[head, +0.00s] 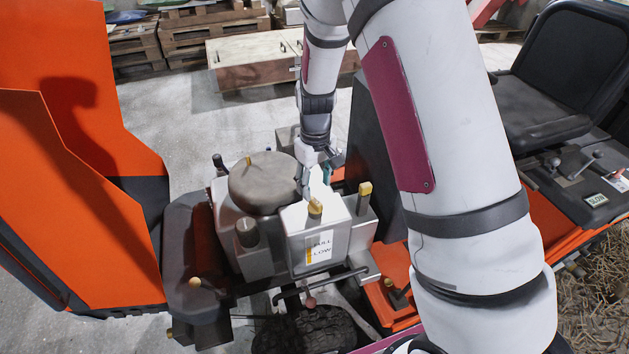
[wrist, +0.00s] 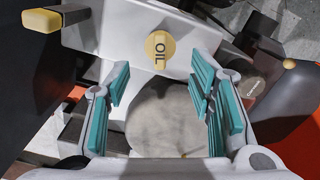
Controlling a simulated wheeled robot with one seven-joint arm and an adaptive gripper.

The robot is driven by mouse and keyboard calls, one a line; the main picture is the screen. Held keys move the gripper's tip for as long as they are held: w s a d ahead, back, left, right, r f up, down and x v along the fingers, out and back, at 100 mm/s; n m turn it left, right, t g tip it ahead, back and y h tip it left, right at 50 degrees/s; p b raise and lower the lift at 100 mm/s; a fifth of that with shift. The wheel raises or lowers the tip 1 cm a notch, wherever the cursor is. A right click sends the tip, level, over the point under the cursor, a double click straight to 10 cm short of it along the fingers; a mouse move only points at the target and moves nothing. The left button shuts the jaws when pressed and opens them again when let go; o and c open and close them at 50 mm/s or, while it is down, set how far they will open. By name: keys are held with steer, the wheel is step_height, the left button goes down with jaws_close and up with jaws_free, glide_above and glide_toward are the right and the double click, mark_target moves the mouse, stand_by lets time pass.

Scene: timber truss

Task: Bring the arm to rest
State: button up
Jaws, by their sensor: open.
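My gripper (head: 317,180) is above the grey engine block, just behind a white tank (head: 330,225) with a level label. In the wrist view my gripper (wrist: 163,95) has its teal-padded fingers spread wide, with nothing between them. The yellow cap marked OIL (wrist: 160,48) lies beyond the fingertips in the picture. A round grey cover (wrist: 168,115) shows below, in the gap between the fingers; it also shows in the head view (head: 262,185). Whether a finger touches anything cannot be told. My arm comes down from the top and fills the right of the head view.
A yellow-topped post (head: 364,197) stands right of the tank. A dark-capped filler (head: 247,233) stands left. Orange panels (head: 70,180) rise at the left, and a black seat (head: 545,85) stands at the right. Pallets (head: 210,30) and a wooden box (head: 255,62) lie behind, across open floor.

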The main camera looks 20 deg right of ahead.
steer(key=s+r+m+t+p, duration=0.1)
steer(key=s+r+p, duration=0.1)
steer(key=s+r, duration=0.75)
steer(key=s+r+m+t+p, duration=0.1)
steer(key=s+r, duration=0.3)
steer(key=r, duration=1)
steer(key=s+r+t+p, duration=0.1)
steer(key=s+r, duration=0.3)
steer(key=s, duration=0.5)
steer(key=s+r+m+t+p, duration=0.1)
steer(key=s+r+p, duration=0.1)
steer(key=s+r, duration=0.3)
steer(key=shift+s+d+r+m, duration=0.2)
steer(key=shift+s+m, duration=0.1)
steer(key=shift+s, duration=2.05)
